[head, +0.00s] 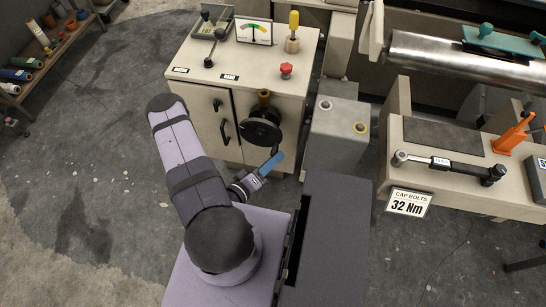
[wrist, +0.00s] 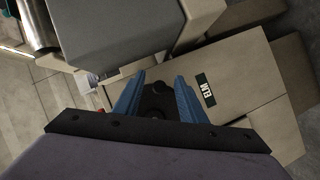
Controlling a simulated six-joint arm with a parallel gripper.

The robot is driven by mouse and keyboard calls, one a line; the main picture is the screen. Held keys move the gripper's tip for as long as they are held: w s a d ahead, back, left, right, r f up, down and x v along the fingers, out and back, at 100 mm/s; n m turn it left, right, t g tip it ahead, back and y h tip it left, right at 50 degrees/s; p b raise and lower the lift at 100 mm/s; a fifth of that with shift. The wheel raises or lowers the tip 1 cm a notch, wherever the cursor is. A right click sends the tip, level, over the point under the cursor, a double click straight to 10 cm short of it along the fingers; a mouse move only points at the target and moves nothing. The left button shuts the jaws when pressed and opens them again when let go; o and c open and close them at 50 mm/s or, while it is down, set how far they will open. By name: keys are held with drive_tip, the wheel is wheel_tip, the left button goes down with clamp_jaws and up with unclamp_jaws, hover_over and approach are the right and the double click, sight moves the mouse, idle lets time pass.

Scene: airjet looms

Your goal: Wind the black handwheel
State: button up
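The black handwheel (head: 260,130) is on the front of the beige cabinet (head: 275,62), right of its doors. A brown knob (head: 264,95) shows at the wheel's upper edge. My gripper (head: 275,160) is just below and right of the wheel in the head view, with its blue fingers pointing up and right. In the wrist view, my gripper (wrist: 160,77) has two blue fingers spread apart. A dark part (wrist: 155,97) shows between them, apparently beyond the fingers; I cannot tell if it belongs to the wheel. No contact with the wheel is clear.
A red button (head: 286,71), a gauge (head: 254,32) and a yellow-handled lever (head: 293,32) are on the cabinet top. A grey box (head: 335,135) stands close on the right. A bench with a torque wrench (head: 450,164) is farther right. Floor at left is open.

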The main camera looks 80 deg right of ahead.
drive_tip(key=shift+a, duration=2.1)
drive_tip(key=shift+w+a, duration=0.1)
drive_tip(key=shift+w, duration=0.05)
drive_tip(key=b+v, duration=0.1)
drive_tip(key=v, duration=0.6)
